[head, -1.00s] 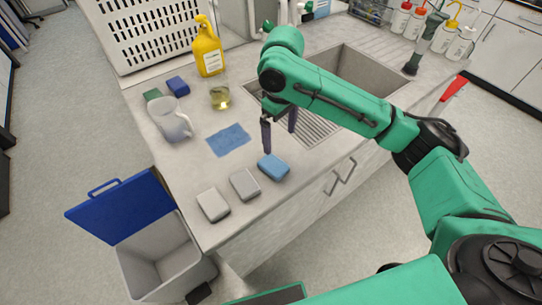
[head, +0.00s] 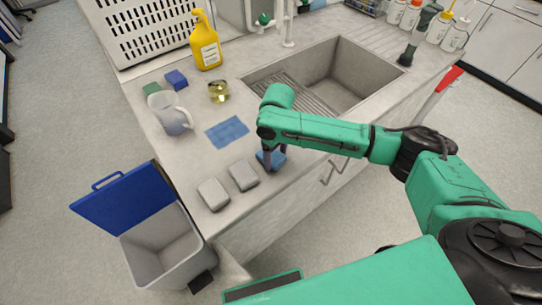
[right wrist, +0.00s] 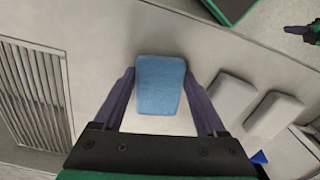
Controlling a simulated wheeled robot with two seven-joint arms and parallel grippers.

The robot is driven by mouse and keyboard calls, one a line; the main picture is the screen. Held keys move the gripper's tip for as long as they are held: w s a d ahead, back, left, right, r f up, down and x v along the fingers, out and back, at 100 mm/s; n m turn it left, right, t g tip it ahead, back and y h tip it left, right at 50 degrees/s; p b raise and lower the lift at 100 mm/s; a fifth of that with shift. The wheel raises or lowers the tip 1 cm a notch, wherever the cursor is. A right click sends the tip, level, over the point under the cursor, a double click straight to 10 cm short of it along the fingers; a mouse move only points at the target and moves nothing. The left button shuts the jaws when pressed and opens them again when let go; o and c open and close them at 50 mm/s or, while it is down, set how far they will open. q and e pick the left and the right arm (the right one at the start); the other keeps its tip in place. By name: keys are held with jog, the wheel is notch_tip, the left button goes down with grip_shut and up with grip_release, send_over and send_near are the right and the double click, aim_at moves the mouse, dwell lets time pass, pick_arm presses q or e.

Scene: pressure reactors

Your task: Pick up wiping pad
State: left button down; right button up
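The blue wiping pad (head: 277,158) lies on the counter near its front edge, partly hidden by my right gripper in the head view. In the right wrist view the blue pad (right wrist: 159,84) lies between the two fingers of my right gripper (right wrist: 160,80). The fingers are spread, one on each side, with a gap on the right and little or none visible on the left. In the head view my right gripper (head: 267,160) points down at the pad.
Two grey pads (head: 213,194) (head: 243,175) lie to the left of the blue pad. A blue cloth (head: 227,132), a pitcher (head: 170,113) and a yellow bottle (head: 205,42) are farther back. The sink (head: 335,75) is behind my right arm. A bin (head: 160,245) stands at the counter's left.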

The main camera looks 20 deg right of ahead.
aim_at(276, 158)
jog(key=c, duration=0.3)
jog(key=shift+r, duration=0.1)
notch_tip(276, 158, up, 20)
jog(key=shift+b, duration=0.3)
